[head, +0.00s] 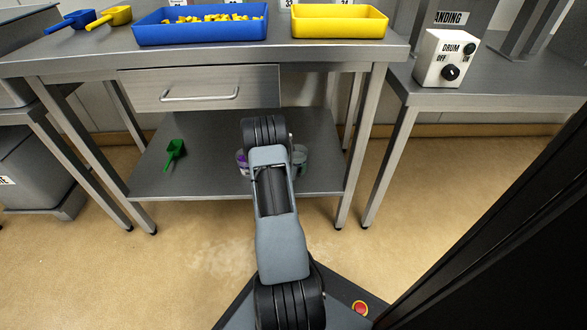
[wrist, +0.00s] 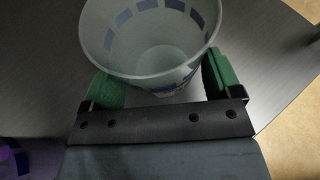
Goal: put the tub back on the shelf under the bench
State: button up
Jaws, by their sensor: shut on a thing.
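A pale, translucent, empty tub with a band of blue squares (wrist: 150,52) is between the green pads of my gripper (wrist: 162,84) in the wrist view. My gripper is shut on it. In the head view my own arm covers most of the gripper, and only the edge of the tub (head: 300,157) shows to its right. The tub is over the lower shelf (head: 215,180) under the bench (head: 60,52). I cannot tell whether its base touches the shelf.
A purple-marked tub (head: 241,158) stands left of my arm, also in the wrist view (wrist: 18,158). A green scoop (head: 174,151) lies further left on the shelf. A drawer (head: 200,88) hangs above, and metal legs (head: 358,150) bound the shelf.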

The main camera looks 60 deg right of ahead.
jog(key=shift+f, duration=0.4)
jog(key=o, duration=0.9)
